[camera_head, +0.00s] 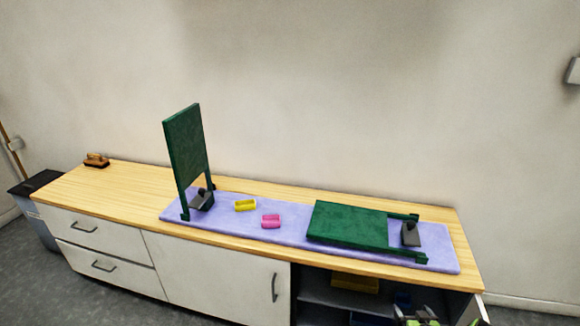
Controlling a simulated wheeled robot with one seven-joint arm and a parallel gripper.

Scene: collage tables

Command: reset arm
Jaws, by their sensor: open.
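My gripper (418,318) seems to be the grey and lime-green part at the bottom edge, right of centre. Only its top shows, in front of the open cabinet, and the rest of the arm is out of frame. I see nothing held in it. It is below and apart from the wooden top (120,190).
A lilac mat (290,230) lies on the top. On it are an upright green panel (185,145), a flat green panel (348,223), a yellow piece (245,205) and a pink piece (271,221). A wooden-handled brush (96,160) stands far left. The right cabinet is open.

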